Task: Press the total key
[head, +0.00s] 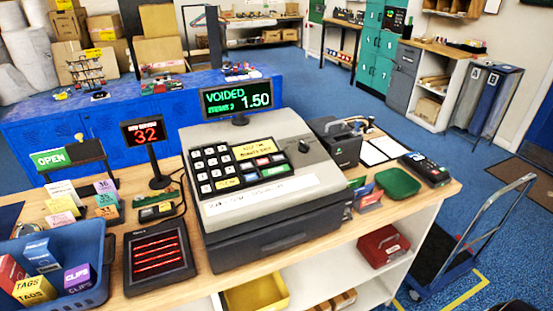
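The grey cash register (265,180) stands on the wooden counter, with its drawer front shut. The key lettering is too small to read, so I cannot tell for certain which one is the total key. The display (237,98) on top reads "VOIDED", "ITEMS 2" and "1.50". Neither of my grippers is in view, and nothing covers the keypad.
A red "32" sign (144,132), a scanner pad (157,253) and a blue basket (84,290) stand left of the register. A black printer (337,142), a green tray (398,184) and a card terminal (425,168) stand right. A hand trolley (455,250) is on the floor.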

